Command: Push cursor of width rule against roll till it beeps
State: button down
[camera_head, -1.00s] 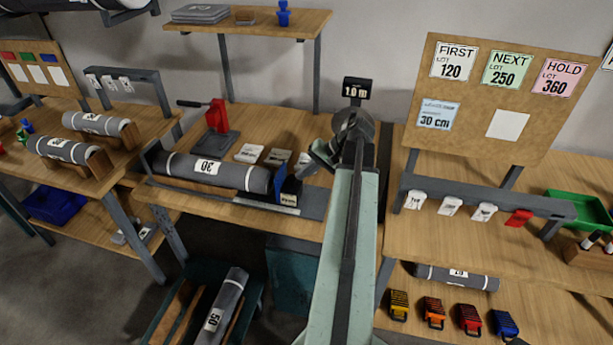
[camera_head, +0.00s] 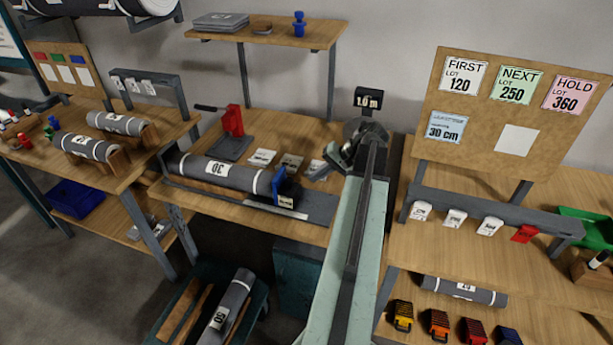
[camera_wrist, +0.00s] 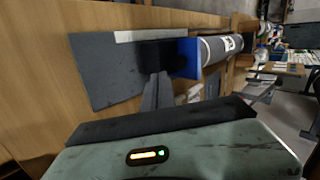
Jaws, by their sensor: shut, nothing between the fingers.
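The grey roll (camera_head: 225,174) with white bands and a white label lies along the width rule (camera_head: 318,207) on the middle bench. The blue cursor (camera_head: 279,184), with a dark block on its right side, stands at the roll's right end; no clear gap shows between them. In the wrist view the blue cursor (camera_wrist: 187,58) is upright against the roll (camera_wrist: 218,46). My gripper (camera_head: 336,158) is shut and empty, right of the cursor and apart from it in the head view. In the wrist view my fingers (camera_wrist: 158,92) point toward the dark block; contact there cannot be told.
A small display (camera_head: 368,98) reading about 1.0 m stands behind my arm. A notice board (camera_head: 500,110) and tag rail (camera_head: 490,212) stand to the right. Another roll (camera_head: 228,305) lies in a low cart.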

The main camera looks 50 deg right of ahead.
jog(key=p+v, duration=0.4)
jog(key=v, duration=0.3)
jog(key=shift+r, duration=0.45)
jog(key=shift+d, duration=0.1)
jog(key=w+a+f+n+g+y, duration=0.1)
jog(key=w+a+n+g, duration=0.15)
jog(key=w+a, duration=0.9)
jog(key=w+a+n+g+y, duration=0.15)
jog(key=w+a+n, duration=0.25)
jog(key=w+a, duration=0.8)
jog(key=s+a+f+n+g+h, duration=0.2)
jog(key=a+n, duration=0.1)
jog(key=a, duration=1.3)
jog(key=s+a+f+n+g+h, duration=0.2)
jog(key=a+f+n, duration=0.1)
jog(key=a, duration=1.3)
jog(key=d+h, duration=0.1)
jog(key=s+d+h, duration=0.1)
jog(key=d, duration=0.1)
jog(key=shift+d+f+h, duration=0.15)
jog(key=shift+d+h, duration=0.2)
